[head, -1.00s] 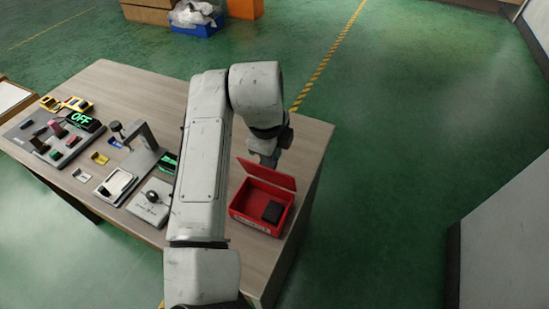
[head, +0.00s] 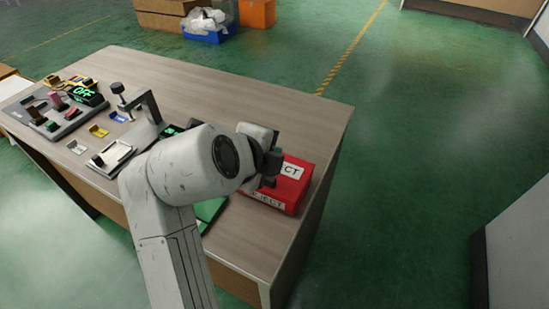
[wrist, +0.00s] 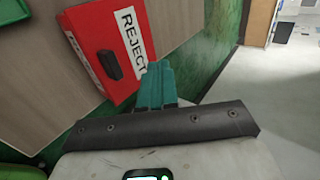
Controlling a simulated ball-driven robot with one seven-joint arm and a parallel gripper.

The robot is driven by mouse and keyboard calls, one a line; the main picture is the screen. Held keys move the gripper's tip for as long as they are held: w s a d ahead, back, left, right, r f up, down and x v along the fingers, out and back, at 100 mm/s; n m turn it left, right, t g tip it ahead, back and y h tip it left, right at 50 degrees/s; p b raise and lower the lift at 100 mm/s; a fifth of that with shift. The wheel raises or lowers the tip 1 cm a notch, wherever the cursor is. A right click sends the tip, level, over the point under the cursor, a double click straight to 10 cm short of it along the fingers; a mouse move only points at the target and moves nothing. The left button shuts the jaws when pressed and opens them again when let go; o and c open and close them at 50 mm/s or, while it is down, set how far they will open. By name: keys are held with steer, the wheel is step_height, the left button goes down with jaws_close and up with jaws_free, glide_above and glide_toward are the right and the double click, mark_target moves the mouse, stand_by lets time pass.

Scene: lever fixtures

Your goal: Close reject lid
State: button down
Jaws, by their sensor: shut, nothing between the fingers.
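The red reject box (head: 290,206) stands near the right end of the table. Its red lid (head: 305,180) lies down flat over the box and hides the inside; I see no gap at its edge. In the wrist view the lid (wrist: 92,32) shows a white REJECT label and a dark block, likely a handle (wrist: 110,65). My gripper (head: 268,182) is shut and empty, over the left part of the lid in the head view. Its teal fingers (wrist: 156,72) show beside the lid in the wrist view; I cannot tell whether they touch it.
A grey clamp-like stand (head: 148,112) and a white-topped tray (head: 112,156) are left of my arm. A switch panel (head: 50,110) with a green OFF display is at the table's far left. The table's right edge is close past the box; bare tabletop lies behind it.

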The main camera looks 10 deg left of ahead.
steer(key=s+f+t+b, duration=0.1)
steer(key=b, duration=0.3)
steer(key=s+f+t+h+b, duration=0.1)
steer(key=f+t+b, duration=0.1)
steer(key=b, duration=0.3)
steer(key=s+a+f+t+b, duration=0.1)
steer(key=f+b, duration=0.1)
steer(key=b, duration=0.2)
steer(key=shift+h+b, duration=0.3)
steer(key=shift+b, duration=0.05)
steer(key=shift+t+b, duration=0.3)
steer(key=shift+r, duration=0.1)
